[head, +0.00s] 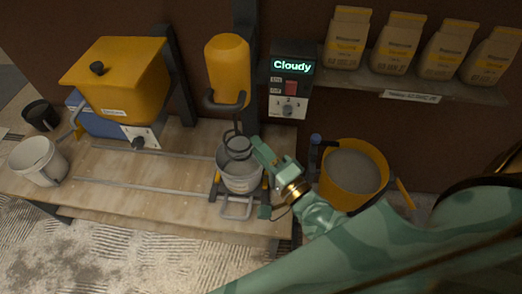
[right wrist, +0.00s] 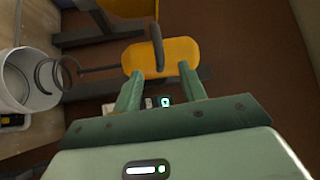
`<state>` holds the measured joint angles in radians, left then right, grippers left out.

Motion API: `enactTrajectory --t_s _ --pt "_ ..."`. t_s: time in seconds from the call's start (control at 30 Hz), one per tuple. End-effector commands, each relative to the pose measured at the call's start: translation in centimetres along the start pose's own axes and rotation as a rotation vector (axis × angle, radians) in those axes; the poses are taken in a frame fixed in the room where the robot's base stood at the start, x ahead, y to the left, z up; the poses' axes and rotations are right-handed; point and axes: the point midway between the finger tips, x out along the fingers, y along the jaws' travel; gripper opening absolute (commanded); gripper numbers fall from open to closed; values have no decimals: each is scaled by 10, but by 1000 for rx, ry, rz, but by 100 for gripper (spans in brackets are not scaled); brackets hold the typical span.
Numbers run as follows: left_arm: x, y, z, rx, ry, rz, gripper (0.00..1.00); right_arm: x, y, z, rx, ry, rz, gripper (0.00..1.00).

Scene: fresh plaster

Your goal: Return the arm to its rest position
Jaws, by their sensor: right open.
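My right arm comes in from the lower right in the head view, green with a brass-coloured ring at the wrist. Its gripper (head: 263,160) is beside the mixing bucket and in front of the wall. In the right wrist view its two fingers (right wrist: 160,88) stand apart with nothing held between them. The yellow mixer (right wrist: 160,57) lies beyond the fingertips, with its whisk at the grey bucket (right wrist: 14,82). In the head view the mixer (head: 228,70) hangs above the metal bucket (head: 240,178). My left gripper is not in view.
A control box (head: 290,85) reads "Cloudy". A yellow bucket of grey material (head: 352,175) stands close to my right arm. A yellow hopper (head: 117,78), a white bucket (head: 38,160) and a black cup (head: 41,115) are left. Several paper bags (head: 397,43) sit on a shelf (head: 420,88).

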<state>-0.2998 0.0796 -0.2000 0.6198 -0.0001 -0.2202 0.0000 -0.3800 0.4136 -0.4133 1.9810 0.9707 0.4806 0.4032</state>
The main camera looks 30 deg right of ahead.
Motion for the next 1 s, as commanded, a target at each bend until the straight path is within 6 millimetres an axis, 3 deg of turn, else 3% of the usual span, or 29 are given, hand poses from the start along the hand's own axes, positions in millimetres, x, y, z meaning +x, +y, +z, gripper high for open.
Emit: enactTrajectory --t_s 0.47,0.53,0.57,0.67,0.77,0.8,0.87,1.0 --pt "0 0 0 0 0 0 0 0 1 5 -55 -25 6 41" --pt "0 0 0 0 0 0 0 -4 22 13 -197 -85 47 41" --pt "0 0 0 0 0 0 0 -8 37 15 -264 -112 75 41" --pt "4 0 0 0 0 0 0 -28 108 20 -517 -223 204 41" --pt "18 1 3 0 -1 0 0 -64 196 20 -755 -357 357 41" --pt "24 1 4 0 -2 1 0 -81 230 20 -837 -415 417 41" --pt "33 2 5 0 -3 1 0 -110 278 18 -945 -507 508 41" --pt "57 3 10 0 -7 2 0 -193 380 16 -1139 -749 712 41"
